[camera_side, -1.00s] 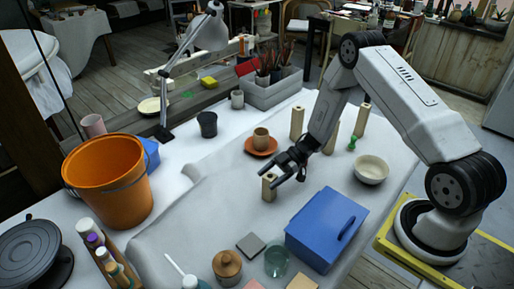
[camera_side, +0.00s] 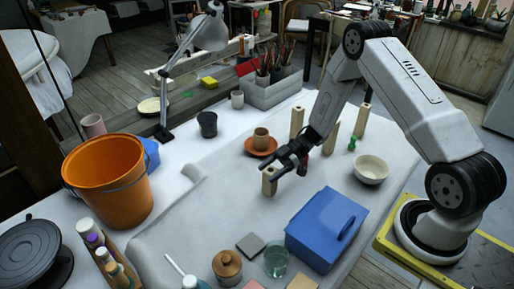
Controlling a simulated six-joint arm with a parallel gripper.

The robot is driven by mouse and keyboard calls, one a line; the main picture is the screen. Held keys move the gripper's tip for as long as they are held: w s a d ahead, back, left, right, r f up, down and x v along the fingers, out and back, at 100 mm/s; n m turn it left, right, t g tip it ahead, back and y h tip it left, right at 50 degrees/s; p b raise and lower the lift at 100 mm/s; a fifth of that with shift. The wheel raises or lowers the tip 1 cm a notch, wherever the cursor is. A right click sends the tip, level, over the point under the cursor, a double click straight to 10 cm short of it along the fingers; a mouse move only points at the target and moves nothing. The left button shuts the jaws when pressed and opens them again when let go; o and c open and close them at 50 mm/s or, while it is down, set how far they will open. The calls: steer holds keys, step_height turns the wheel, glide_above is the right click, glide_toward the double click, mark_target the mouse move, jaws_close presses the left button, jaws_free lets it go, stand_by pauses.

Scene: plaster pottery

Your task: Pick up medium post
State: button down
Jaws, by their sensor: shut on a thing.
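A pale wooden post (camera_side: 269,184) with a hole in its top stands upright near the middle of the cloth-covered table. My gripper (camera_side: 274,170) is shut on this post near its upper part. The post's base seems slightly above the cloth, though the gap is hard to judge. Three other pale posts stand behind: one (camera_side: 297,122) left of my arm, one (camera_side: 332,138) partly hidden by my arm, and one (camera_side: 362,120) to its right.
A cup on an orange saucer (camera_side: 260,152) is close behind the held post. A blue box (camera_side: 326,228) is in front to the right, a cream bowl (camera_side: 371,169) to the right. A green piece (camera_side: 351,144) is near the posts. Cloth left of the post is clear.

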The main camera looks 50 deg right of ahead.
steer(key=s+r, duration=1)
steer(key=s, duration=0.4)
steer(key=shift+a+r, duration=0.2)
steer(key=shift+a, duration=0.15)
